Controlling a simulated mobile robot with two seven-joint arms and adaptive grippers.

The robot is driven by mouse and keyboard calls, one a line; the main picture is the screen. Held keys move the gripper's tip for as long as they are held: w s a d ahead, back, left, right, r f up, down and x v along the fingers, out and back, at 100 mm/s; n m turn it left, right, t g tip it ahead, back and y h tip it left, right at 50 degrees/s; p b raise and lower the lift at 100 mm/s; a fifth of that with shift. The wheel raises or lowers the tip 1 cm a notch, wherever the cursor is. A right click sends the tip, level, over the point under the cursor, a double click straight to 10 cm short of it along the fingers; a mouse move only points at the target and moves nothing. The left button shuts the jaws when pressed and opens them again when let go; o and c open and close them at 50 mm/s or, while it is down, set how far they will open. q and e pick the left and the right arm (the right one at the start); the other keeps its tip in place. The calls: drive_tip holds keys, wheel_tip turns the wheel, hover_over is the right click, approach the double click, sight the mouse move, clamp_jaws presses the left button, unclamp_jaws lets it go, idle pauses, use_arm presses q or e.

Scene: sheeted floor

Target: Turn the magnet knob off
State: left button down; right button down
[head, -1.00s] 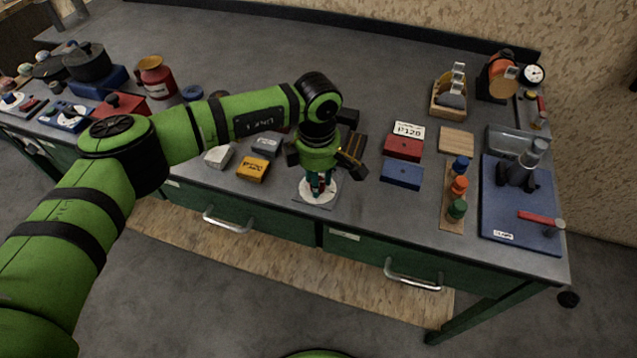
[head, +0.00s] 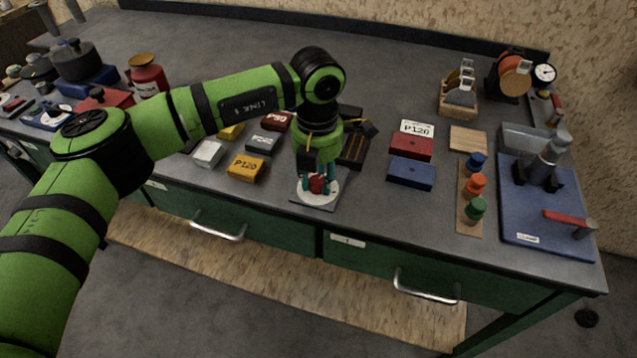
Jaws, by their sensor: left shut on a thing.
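A red knob (head: 317,184) sits on a white round dial (head: 328,194) on a grey plate at the front edge of the bench. My left gripper (head: 317,180) points straight down over the dial, and its teal fingers are shut on the red knob, one on each side. The fingers partly hide the knob, so its exact angle is hard to read. My right gripper is not in view.
A blue block (head: 411,173) and a red block (head: 411,146) lie right. Three coloured caps stand on a wooden strip (head: 468,222). A blue board (head: 545,215) lies at far right.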

sight(316, 182)
use_arm(q)
drive_tip(key=shift+s+a+f+n+b, duration=0.1)
drive_tip(key=shift+n+b, duration=0.3)
drive_tip(key=shift+n, duration=0.3)
drive_tip(key=shift+s+f+n+b, duration=0.1)
drive_tip(key=shift+n+b, duration=0.3)
drive_tip(key=shift+n, duration=0.3)
drive_tip(key=c, duration=0.9)
unclamp_jaws()
drive_tip(key=shift+r, duration=0.15)
drive_tip(key=shift+w+r, duration=0.1)
drive_tip(key=shift+r, duration=0.45)
wheel_tip(316, 182, up, 11)
